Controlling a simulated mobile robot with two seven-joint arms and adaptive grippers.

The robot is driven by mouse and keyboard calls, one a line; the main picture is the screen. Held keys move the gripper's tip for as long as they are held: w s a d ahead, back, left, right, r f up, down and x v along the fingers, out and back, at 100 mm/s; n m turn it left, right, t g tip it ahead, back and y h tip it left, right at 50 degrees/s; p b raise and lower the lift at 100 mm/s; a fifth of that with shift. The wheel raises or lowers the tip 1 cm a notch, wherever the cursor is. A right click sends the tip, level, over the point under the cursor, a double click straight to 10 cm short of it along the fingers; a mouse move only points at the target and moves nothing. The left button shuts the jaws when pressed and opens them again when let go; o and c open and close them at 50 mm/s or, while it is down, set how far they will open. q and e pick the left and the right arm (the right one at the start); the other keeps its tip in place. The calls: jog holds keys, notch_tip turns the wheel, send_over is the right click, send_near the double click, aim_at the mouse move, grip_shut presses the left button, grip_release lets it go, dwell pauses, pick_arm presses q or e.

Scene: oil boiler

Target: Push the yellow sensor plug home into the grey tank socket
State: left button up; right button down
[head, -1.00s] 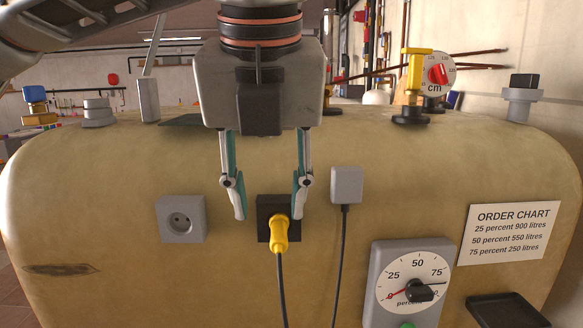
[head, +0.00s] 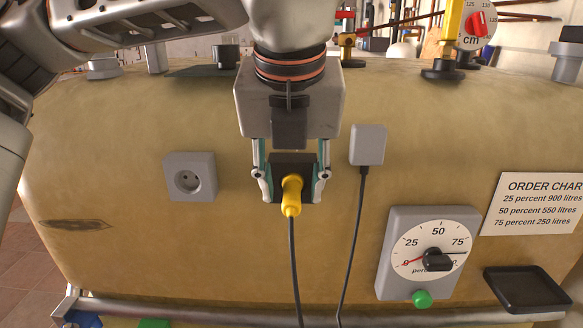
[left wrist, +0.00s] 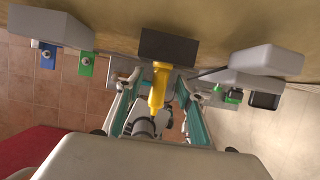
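The yellow sensor plug (head: 291,197) sits at the black block (head: 279,163) on the tan tank, with a dark cable hanging from it. The grey tank socket (head: 190,177), round and recessed, is left of the block and empty. My left gripper (head: 291,187) is open, its fingers on either side of the block and plug. In the left wrist view the plug (left wrist: 158,84) lies between the two spread fingers (left wrist: 155,92), with gaps on both sides. My right gripper is not in view.
A grey box (head: 368,145) with a cable is close to the right of the gripper. A percent gauge (head: 433,249) with a green button and a black tray (head: 524,289) are lower right. The tank front between block and socket is clear. A rail (head: 230,308) runs below.

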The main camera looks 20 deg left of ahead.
aim_at(289, 212)
pick_arm(q)
jog(key=shift+w+f, duration=0.1)
grip_shut()
jog(key=shift+s, duration=0.25)
jog(key=shift+s+d+b, duration=0.25)
jog(key=shift+s+b, duration=0.15)
jog(key=shift+s, duration=0.35)
jog(key=shift+s+d+b, duration=0.25)
jog(key=shift+s+b, duration=0.15)
jog(key=shift+s, duration=0.4)
jog(key=shift+s+d+b, duration=0.25)
jog(key=shift+s+b, duration=0.15)
jog(key=shift+s, duration=0.35)
jog(key=shift+a, duration=0.15)
